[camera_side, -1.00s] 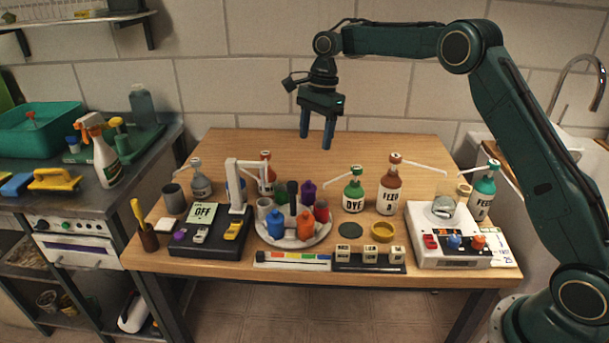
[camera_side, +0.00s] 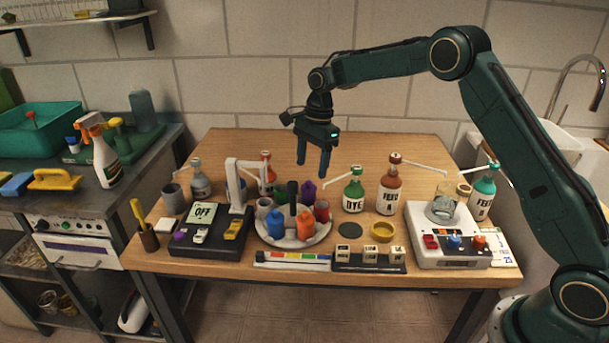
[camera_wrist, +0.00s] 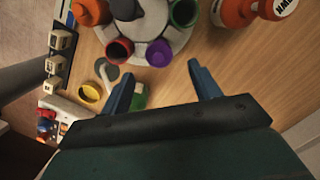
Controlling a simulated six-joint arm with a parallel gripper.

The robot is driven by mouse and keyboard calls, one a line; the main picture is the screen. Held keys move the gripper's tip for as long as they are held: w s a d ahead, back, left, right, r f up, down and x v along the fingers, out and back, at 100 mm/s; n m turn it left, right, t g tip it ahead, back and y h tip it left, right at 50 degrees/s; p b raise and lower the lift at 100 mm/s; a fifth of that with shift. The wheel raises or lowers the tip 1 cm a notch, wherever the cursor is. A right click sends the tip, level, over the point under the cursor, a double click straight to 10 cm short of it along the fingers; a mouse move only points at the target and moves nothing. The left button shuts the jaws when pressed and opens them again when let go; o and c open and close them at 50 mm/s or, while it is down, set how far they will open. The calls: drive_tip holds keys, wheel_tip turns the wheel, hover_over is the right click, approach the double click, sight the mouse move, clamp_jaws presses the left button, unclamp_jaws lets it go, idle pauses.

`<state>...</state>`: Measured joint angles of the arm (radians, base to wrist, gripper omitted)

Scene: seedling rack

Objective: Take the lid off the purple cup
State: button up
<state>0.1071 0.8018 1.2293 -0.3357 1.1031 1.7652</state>
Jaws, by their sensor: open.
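The purple cup (camera_side: 308,190) stands at the back of a round pale carousel (camera_side: 289,243), partly hidden by neighbouring cups in the side view. The wrist view shows the purple cup (camera_wrist: 159,53) from above, near the carousel's edge. Its lid cannot be told apart from the cup clearly. My gripper (camera_side: 313,170) is open and empty, pointing down above the purple cup without touching it. In the wrist view the cup lies just beyond the gap between my fingertips (camera_wrist: 160,70).
Red (camera_side: 321,210), orange (camera_side: 305,226), blue (camera_side: 276,224) and green cups share the carousel around a dark central post (camera_side: 292,198). A green DYE bottle (camera_side: 354,193) and brown bottle (camera_side: 390,190) stand to the right. A white stand (camera_side: 236,190) rises to the left.

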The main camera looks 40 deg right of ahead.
sight(309, 181)
drive_tip(key=shift+a+f, duration=0.25)
drive_tip(key=shift+f, duration=0.9)
drive_tip(key=shift+a+f, duration=0.2)
drive_tip(key=shift+f, duration=0.95)
drive_tip(key=shift+c, duration=0.4)
drive_tip(key=shift+s, duration=0.1)
drive_tip(key=c, duration=1)
